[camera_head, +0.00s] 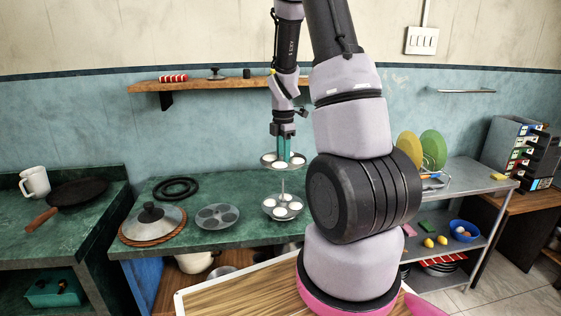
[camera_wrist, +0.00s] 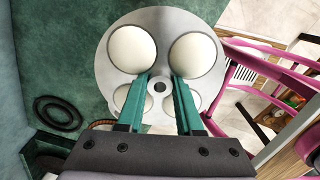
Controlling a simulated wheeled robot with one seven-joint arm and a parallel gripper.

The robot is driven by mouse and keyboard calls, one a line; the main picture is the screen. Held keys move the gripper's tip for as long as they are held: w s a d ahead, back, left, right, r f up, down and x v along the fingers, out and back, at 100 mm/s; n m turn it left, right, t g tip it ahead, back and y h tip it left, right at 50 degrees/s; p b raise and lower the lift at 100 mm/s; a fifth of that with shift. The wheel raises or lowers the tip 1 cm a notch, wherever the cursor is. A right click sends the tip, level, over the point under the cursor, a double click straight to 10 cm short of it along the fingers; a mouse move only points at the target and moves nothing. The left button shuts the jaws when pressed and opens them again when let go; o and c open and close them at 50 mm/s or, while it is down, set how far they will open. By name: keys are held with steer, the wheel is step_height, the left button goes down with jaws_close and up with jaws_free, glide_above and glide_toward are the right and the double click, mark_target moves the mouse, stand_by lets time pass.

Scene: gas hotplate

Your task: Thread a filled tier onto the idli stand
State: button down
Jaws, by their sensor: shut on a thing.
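My gripper (camera_head: 284,149) points straight down over the green counter, shut on a filled tier (camera_head: 270,160). The tier is a round metal plate with white idlis in its cups, held about level. The idli stand's thin upright rod (camera_head: 283,185) rises below it from a lower tier (camera_head: 283,207) that also holds white idlis. The held tier appears above the rod tip, roughly in line with it. In the wrist view, the teal fingers (camera_wrist: 160,79) grip on either side of the held tier's (camera_wrist: 157,25) central hub. Whether the rod is in the hole cannot be told.
An empty tier (camera_head: 217,217) lies left of the stand, beside a lidded pan (camera_head: 152,222) on a woven mat. A black ring (camera_head: 176,188) lies behind them. A wooden shelf (camera_head: 215,84) is on the wall above. My arm hides the counter's right part.

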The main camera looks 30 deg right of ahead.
steer(key=shift+f, duration=1.8)
steer(key=shift+f, duration=4.65)
steer(key=shift+c, duration=2.4)
jaws_free()
step_height(320, 180, up, 11)
steer(key=shift+f, duration=0.1)
